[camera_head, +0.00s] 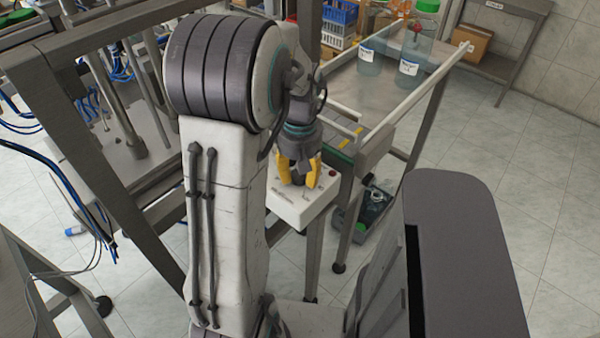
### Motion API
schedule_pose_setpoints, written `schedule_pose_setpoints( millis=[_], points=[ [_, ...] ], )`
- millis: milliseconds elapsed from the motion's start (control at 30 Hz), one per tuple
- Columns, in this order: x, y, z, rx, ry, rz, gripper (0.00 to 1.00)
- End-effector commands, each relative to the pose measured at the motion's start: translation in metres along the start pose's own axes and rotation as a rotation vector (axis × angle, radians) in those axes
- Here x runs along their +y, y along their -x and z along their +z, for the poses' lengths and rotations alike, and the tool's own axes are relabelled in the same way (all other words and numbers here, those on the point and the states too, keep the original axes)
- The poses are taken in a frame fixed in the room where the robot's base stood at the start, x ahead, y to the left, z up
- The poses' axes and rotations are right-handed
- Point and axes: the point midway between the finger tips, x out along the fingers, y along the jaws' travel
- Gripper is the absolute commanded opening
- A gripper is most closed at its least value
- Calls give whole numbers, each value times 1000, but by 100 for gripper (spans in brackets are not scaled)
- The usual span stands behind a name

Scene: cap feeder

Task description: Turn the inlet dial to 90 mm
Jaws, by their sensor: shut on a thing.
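My gripper (298,174) has yellow fingers and points down in the middle of the picture. It is over a small white control box (297,210) fixed at the near end of the metal stand. The fingers are shut around the dark dial (298,178) on top of this box, and little of the dial shows between them. A red button (332,173) sits on the box just right of the fingers. I cannot read the dial's scale or its setting from here.
A dark metal frame (75,75) with blue cables stands at left. Tiled floor is open at right.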

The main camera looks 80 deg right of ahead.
Motion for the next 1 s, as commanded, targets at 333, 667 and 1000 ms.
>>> schedule_pose_setpoints(
  millis=[333, 667, 1000],
  points=[
    [-1, -2, 1, -5, -266, -3, 8],
    [-1, -3, 2, -8, -462, -3, 8],
    [-1, -3, 2, -9, -541, -3, 8]
  ],
)
